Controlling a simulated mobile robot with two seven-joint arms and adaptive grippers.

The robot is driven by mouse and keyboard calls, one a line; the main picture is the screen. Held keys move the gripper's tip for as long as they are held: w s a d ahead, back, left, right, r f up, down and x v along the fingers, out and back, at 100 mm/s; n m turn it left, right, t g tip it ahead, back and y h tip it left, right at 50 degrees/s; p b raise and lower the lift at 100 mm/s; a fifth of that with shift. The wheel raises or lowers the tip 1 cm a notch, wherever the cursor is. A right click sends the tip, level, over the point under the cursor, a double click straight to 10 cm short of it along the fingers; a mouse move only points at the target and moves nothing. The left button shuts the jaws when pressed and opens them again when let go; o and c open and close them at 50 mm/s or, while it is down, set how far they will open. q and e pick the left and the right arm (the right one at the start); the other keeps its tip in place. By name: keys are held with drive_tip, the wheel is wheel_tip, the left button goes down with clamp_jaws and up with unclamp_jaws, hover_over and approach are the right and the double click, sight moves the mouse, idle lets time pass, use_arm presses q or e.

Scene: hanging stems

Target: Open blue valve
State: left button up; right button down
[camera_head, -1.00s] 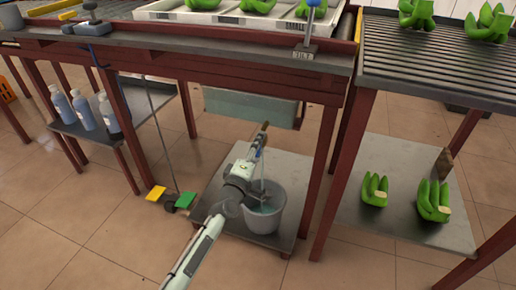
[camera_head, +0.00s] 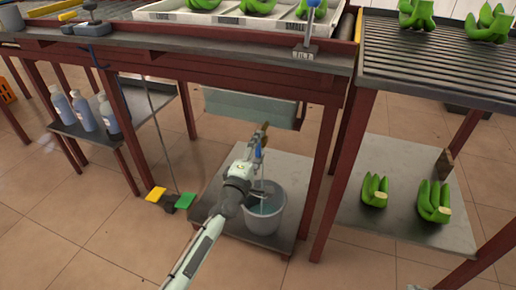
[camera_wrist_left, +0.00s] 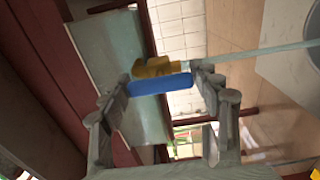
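The blue valve handle (camera_wrist_left: 160,83) sits beside a brass tap (camera_wrist_left: 158,67) in the left wrist view. In the head view the blue handle (camera_head: 258,153) is small and partly covered by my gripper. My left gripper (camera_wrist_left: 161,82) is open, with one finger at each end of the handle; whether they touch it I cannot tell. It also shows in the head view (camera_head: 254,160), above the grey bucket (camera_head: 280,215). A pale, glassy streak (camera_wrist_left: 255,53), looking like running water, reaches from the tap toward the bucket. My right gripper is out of view.
A grey-green tank (camera_head: 250,105) hangs under the red-framed table, behind the tap. Red table legs (camera_head: 325,165) stand close on the right. Yellow and green pedals (camera_head: 185,201) lie left of the bucket's low shelf (camera_head: 288,170).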

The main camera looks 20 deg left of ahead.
use_arm(q)
drive_tip(key=o, duration=0.3)
drive_tip(key=s, duration=1.2)
drive_tip(key=shift+a, duration=0.2)
drive_tip(key=shift+s, duration=0.1)
